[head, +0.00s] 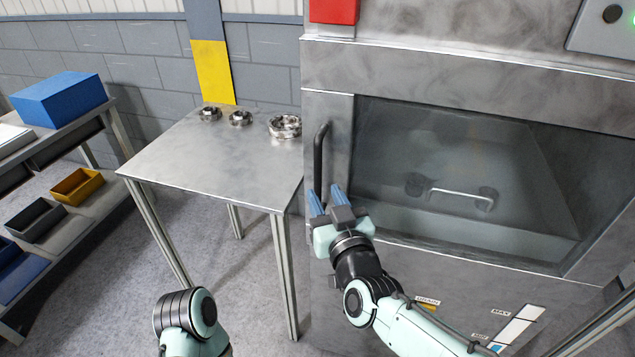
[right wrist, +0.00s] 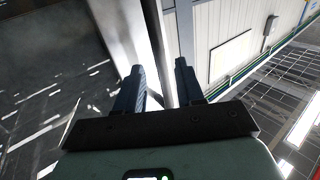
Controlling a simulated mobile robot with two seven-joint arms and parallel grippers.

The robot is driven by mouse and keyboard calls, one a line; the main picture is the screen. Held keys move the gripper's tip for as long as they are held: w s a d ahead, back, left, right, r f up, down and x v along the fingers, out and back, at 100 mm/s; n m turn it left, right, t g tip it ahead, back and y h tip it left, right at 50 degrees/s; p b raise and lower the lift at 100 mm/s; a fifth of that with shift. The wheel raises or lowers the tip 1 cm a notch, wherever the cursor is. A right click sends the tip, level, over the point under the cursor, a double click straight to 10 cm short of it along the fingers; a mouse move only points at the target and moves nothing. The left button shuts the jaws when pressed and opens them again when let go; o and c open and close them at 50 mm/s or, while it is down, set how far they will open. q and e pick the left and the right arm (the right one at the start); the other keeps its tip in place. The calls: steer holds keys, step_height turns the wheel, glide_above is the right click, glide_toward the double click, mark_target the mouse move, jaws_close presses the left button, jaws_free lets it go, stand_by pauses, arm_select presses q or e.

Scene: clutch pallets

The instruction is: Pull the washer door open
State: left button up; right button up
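The washer door (head: 341,110) is a steel frame with a large dark window (head: 450,150), and it looks shut. Its black vertical bar handle (head: 319,155) is on the door's left side. My right gripper (head: 328,194) is at the lower end of the handle, its two blue fingers pointing up. In the right wrist view the fingers of this gripper (right wrist: 158,82) stand apart with a gap between them. I cannot tell whether the handle lies between them or touches them. My left gripper is out of view; only part of my left arm shows at the bottom.
A steel table (head: 215,155) stands left of the washer, with several metal clutch parts (head: 285,126) at its back edge. A shelf unit at far left holds a blue box (head: 60,98) and a yellow bin (head: 77,186). The floor before the table is clear.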

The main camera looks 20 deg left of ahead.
mark_target(319, 185)
steer(key=x, duration=0.5)
steer(key=shift+w, duration=0.15)
jaws_close()
